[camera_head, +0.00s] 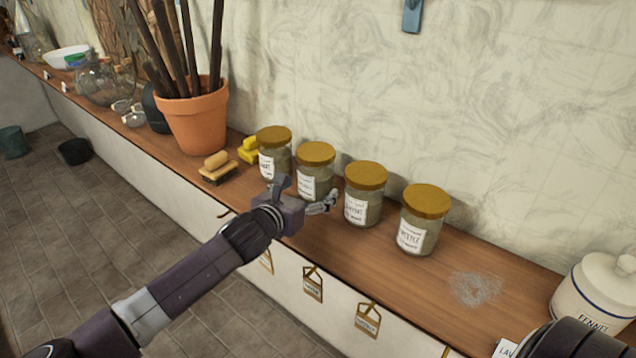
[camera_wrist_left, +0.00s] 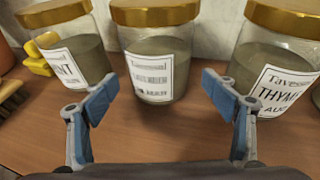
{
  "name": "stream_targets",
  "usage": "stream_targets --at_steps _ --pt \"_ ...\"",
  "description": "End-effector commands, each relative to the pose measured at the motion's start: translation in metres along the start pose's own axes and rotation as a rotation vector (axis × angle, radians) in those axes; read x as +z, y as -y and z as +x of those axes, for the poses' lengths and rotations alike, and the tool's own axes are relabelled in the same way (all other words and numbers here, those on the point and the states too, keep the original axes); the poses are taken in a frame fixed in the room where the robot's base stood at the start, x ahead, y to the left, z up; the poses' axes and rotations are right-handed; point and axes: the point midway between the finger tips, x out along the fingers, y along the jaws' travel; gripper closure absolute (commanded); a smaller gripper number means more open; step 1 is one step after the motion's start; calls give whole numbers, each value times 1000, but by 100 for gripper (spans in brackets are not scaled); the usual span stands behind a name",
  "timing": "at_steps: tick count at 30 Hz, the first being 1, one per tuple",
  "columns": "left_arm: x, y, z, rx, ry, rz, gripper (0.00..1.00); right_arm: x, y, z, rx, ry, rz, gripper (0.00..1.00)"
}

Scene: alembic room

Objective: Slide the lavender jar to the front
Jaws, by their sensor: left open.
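The lavender jar (camera_head: 316,170) is glass with a gold lid and a greenish-grey filling, second from the left in a row of similar jars on the wooden shelf. In the left wrist view the jar (camera_wrist_left: 160,52) stands upright in the middle; its blurred label seems to read lavender. My left gripper (camera_head: 305,192) is open just in front of it. In the left wrist view the blue pads of the gripper (camera_wrist_left: 158,96) are wide apart, with the jar beyond and between them, and nothing is gripped. The jar's lower front is partly hidden by the gripper in the head view.
A mint-like labelled jar (camera_head: 274,152) stands left and a thyme jar (camera_head: 364,194) right, both close. Another jar (camera_head: 425,220) is farther right. A brush (camera_head: 217,170), yellow sponges (camera_head: 249,150) and a terracotta pot (camera_head: 196,118) lie left. The front strip of shelf (camera_head: 345,250) is clear.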

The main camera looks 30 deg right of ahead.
Motion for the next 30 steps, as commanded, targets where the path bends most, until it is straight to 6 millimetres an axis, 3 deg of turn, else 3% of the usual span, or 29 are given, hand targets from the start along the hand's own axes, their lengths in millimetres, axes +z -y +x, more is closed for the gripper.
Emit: stream_targets --at_steps 3,8,23,30 --pt "-3 0 16 2 0 4 21 -5 -15 14 18 -7 1 75" --pt "-2 0 29 1 -2 3 21 -9 -24 20 27 -14 4 75" --pt "0 -1 36 2 -1 -1 21 -10 -7 24 8 -15 6 75" --pt "0 -1 36 1 -1 -1 47 -8 -5 24 6 -14 4 75"
